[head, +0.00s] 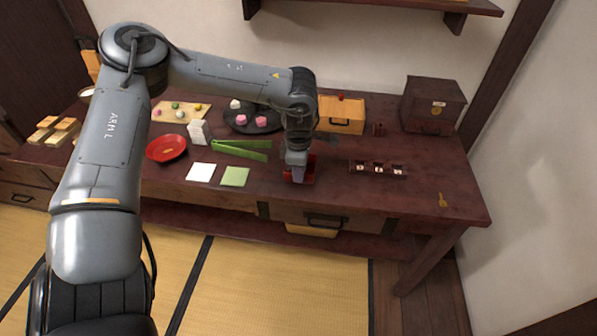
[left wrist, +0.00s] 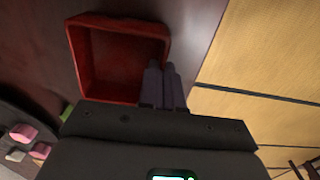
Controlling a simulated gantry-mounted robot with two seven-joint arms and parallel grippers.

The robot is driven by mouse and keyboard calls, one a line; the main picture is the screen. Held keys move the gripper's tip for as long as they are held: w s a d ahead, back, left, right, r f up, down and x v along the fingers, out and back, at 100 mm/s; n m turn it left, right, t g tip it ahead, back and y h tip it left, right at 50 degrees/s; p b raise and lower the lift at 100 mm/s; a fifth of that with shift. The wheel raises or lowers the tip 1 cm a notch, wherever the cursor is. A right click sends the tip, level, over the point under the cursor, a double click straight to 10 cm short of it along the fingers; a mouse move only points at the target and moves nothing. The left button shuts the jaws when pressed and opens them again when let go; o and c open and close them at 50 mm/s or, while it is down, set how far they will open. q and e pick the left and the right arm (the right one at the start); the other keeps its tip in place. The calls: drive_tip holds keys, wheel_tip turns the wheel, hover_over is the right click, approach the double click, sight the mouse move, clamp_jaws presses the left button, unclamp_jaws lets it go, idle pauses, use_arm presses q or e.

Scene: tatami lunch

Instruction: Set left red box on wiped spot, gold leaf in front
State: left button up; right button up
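A small open red box (head: 308,172) sits near the front edge of the dark table, right of the green square. The left wrist view shows its empty inside (left wrist: 120,62). My left gripper (head: 298,174) is at the box's front wall. In the left wrist view its grey fingers (left wrist: 163,84) are close together, one on each side of the wall near a corner, so it looks shut on that wall. A small gold leaf-shaped piece (head: 442,200) lies near the table's right end. I cannot make out a wiped spot. My right gripper is not in view.
A row of small dark holders (head: 378,169) stands right of the red box. Green tongs (head: 240,150), a white square (head: 200,172), a green square (head: 235,176) and a red plate (head: 166,148) lie to the left. A dark chest (head: 433,105) stands at back right.

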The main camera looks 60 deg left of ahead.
use_arm(q)
drive_tip(key=o, duration=0.4)
drive_tip(key=shift+o, duration=0.2)
wheel_tip(320, 180, up, 12)
drive_tip(key=p, duration=0.5)
drive_tip(key=shift+r, duration=0.15)
